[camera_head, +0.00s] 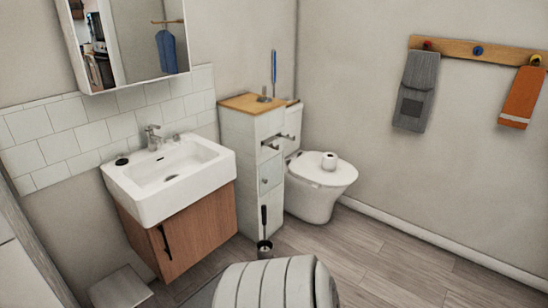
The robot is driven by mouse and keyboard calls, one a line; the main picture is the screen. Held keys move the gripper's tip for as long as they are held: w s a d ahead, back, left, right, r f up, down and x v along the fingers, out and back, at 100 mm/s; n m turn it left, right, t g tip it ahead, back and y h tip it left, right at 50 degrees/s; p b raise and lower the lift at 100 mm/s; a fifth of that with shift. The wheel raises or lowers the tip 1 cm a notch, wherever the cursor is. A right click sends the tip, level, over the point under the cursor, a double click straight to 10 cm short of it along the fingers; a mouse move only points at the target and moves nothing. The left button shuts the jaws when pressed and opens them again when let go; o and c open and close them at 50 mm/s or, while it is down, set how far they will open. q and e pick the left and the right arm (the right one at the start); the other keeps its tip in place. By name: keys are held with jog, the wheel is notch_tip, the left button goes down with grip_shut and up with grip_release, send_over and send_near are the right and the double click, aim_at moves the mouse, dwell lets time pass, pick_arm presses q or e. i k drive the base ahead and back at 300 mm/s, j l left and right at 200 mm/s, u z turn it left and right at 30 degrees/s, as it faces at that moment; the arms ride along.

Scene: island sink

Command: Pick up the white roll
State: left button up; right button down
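Neither of my grippers is in view.
A narrow white cabinet (246,135) with a wooden top stands left of the toilet, with a blue-handled item (273,72) on it. A dark-handled brush (264,225) stands in a holder before it. A sink (168,178) is at left. Grey floor (390,268) is open at right.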

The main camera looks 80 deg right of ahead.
aim_at(330, 160)
jog(key=z, duration=3.15)
jog(key=i+l+u, duration=0.1)
jog(key=i, duration=0.45)
